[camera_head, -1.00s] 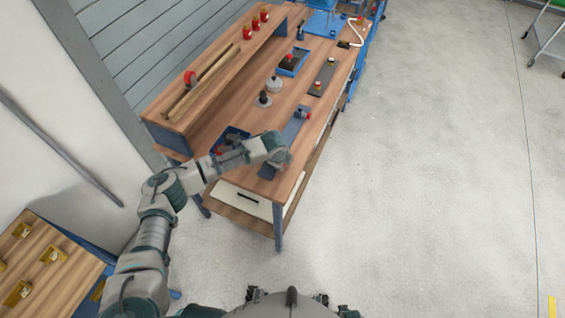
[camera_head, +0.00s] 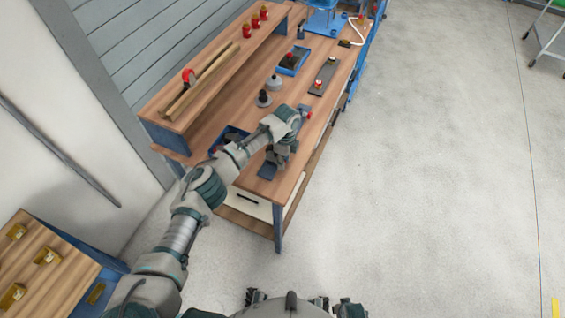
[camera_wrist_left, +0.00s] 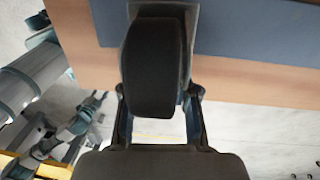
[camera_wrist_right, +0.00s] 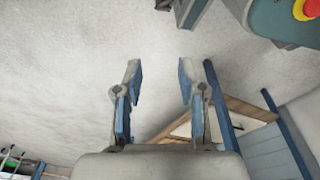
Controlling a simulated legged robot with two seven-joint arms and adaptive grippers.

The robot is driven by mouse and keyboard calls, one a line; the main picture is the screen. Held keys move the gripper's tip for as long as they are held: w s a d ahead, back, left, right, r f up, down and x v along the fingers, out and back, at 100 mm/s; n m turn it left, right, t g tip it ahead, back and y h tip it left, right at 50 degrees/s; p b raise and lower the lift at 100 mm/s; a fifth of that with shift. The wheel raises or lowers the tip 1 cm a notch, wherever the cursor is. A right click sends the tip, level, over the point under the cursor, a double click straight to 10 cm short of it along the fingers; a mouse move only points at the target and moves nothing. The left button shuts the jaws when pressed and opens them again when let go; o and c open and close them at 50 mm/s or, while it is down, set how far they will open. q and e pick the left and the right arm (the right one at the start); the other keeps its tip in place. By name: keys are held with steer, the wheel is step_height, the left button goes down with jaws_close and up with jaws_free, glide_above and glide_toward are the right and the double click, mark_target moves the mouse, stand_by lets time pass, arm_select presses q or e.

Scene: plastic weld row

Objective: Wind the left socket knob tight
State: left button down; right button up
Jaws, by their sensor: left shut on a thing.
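A blue-grey fixture plate (camera_head: 267,170) lies along the front edge of the workbench, mostly hidden under my left arm in the head view. My left gripper (camera_head: 280,157) is over the plate. In the left wrist view a black rounded knob (camera_wrist_left: 152,68) sits between the fingers of the left gripper (camera_wrist_left: 158,95), which is shut on it; the plate (camera_wrist_left: 250,28) shows behind. How far the knob is wound cannot be told. My right gripper (camera_wrist_right: 160,82) is open and empty, away from the bench, above the pale floor.
The wooden workbench (camera_head: 225,112) also bears a second dark plate (camera_head: 325,76), a blue tray (camera_head: 292,62) and a grey round piece (camera_head: 274,83). A raised shelf (camera_head: 210,85) runs along its back.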

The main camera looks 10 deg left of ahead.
arm_select(q)
steer(key=g+b, duration=0.1)
steer(key=b, duration=0.2)
steer(key=shift+d+f, duration=0.3)
steer(key=shift+f, duration=0.1)
steer(key=shift+w+r+g+b, duration=0.15)
steer(key=shift+g+b, duration=0.25)
steer(key=shift+b, duration=0.85)
steer(key=shift+r, duration=0.2)
arm_select(e)
step_height(320, 180, up, 17)
steer(key=w, duration=0.2)
steer(key=shift+w+f+t, duration=0.15)
steer(key=shift+w+t, duration=0.15)
steer(key=shift+a, duration=0.1)
arm_select(q)
steer(key=c, duration=0.9)
jaws_free()
steer(key=shift+y, duration=0.3)
steer(key=shift+o, duration=0.2)
steer(key=shift+w+d, duration=0.1)
steer(key=shift+d, duration=0.05)
arm_select(e)
steer(key=shift+w+d+f, duration=0.1)
steer(key=shift+w+d, duration=0.05)
steer(key=shift+d, duration=0.05)
steer(key=shift+d, duration=0.1)
